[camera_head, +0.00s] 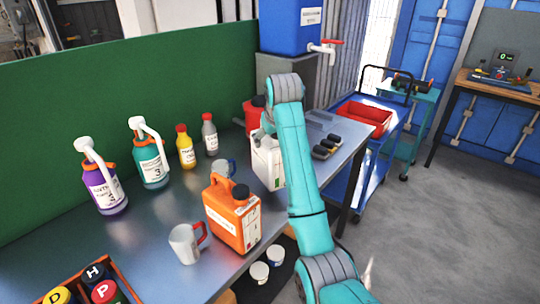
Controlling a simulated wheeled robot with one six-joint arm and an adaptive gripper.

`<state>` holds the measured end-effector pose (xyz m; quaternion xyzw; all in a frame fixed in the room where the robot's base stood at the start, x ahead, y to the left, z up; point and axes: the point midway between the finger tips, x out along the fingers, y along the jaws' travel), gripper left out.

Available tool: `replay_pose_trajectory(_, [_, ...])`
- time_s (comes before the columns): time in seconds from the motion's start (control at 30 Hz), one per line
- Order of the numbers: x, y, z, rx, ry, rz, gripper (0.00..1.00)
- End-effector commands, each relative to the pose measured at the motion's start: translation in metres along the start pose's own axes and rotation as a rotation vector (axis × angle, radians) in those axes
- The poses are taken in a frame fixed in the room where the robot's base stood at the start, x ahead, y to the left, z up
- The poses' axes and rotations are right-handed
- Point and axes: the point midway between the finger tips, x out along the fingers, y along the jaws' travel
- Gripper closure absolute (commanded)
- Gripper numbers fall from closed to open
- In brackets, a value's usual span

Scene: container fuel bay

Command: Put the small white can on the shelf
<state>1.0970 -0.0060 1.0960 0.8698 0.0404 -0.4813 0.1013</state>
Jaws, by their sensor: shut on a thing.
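The small white can (268,164), a white jug-shaped container with a label, is upright at the right part of the grey steel table (150,228), behind the orange can. My arm rises in front of it and covers its right side. My gripper (268,136) is at the can's top, mostly hidden by my arm, and shut on it. I cannot tell whether the can touches the table. Below the table's front edge, a dark lower surface (268,292), possibly the shelf, holds two white tubs (260,271).
Several bottles line the green panel (130,90). A red container (250,118) is behind the can. Dark items (325,149) lie right. A blue cart (372,165) stands beyond.

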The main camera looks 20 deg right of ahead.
Motion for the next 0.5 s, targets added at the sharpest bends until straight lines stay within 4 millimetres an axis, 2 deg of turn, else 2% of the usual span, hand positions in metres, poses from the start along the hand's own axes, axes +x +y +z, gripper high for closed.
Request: replay_pose_trajectory(0.5, [0.040,-0.006,0.024,0.001,0.004,0.001,0.80])
